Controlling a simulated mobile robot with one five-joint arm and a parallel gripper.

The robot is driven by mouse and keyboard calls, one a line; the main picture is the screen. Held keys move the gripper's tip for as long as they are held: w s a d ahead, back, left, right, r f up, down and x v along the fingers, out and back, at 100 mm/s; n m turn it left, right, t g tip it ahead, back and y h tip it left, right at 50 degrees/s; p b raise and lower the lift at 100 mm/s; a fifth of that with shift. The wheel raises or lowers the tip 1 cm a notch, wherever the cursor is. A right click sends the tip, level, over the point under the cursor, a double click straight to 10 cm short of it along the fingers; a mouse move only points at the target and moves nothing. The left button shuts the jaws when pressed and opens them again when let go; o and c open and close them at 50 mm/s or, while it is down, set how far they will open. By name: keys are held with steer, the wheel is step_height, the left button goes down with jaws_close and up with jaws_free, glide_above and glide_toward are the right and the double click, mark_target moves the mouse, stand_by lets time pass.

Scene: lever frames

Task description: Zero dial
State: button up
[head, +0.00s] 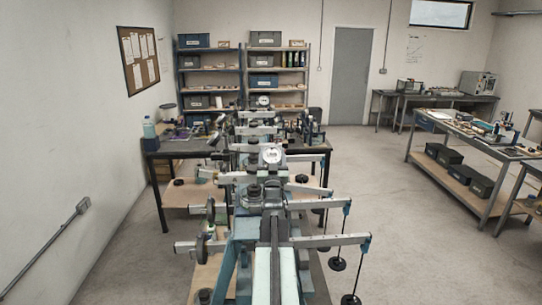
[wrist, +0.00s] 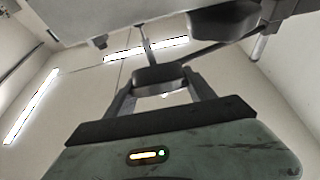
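A round white dial (head: 273,155) with a dark rim stands on the nearer lever frame, in the middle of the head view. Its needle and marks are too small to read. A second, smaller dial (head: 263,101) shows farther back on another frame. The nearer lever frame has pale metal bars (head: 325,240) reaching out to the sides. I cannot make out my gripper in the head view.
Black disc weights (head: 338,264) hang from the bar ends at the right of the frame. A dark bench (head: 190,148) stands behind, with shelves (head: 210,75) at the back wall. A workbench (head: 470,135) is at the right. The floor between (head: 375,190) is clear.

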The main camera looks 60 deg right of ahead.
steer(key=shift+r+m+g, duration=0.1)
steer(key=shift+m+g, duration=0.3)
steer(key=shift+d+m+g+h+p, duration=0.1)
steer(key=shift+m+g+h+p, duration=0.8)
steer(key=shift+m+g, duration=2.05)
steer(key=shift+s+m+g+h, duration=0.1)
steer(key=shift+m+g+h, duration=0.2)
steer(key=shift+m+g, duration=0.35)
steer(key=o, duration=1.4)
steer(key=shift+s, duration=0.1)
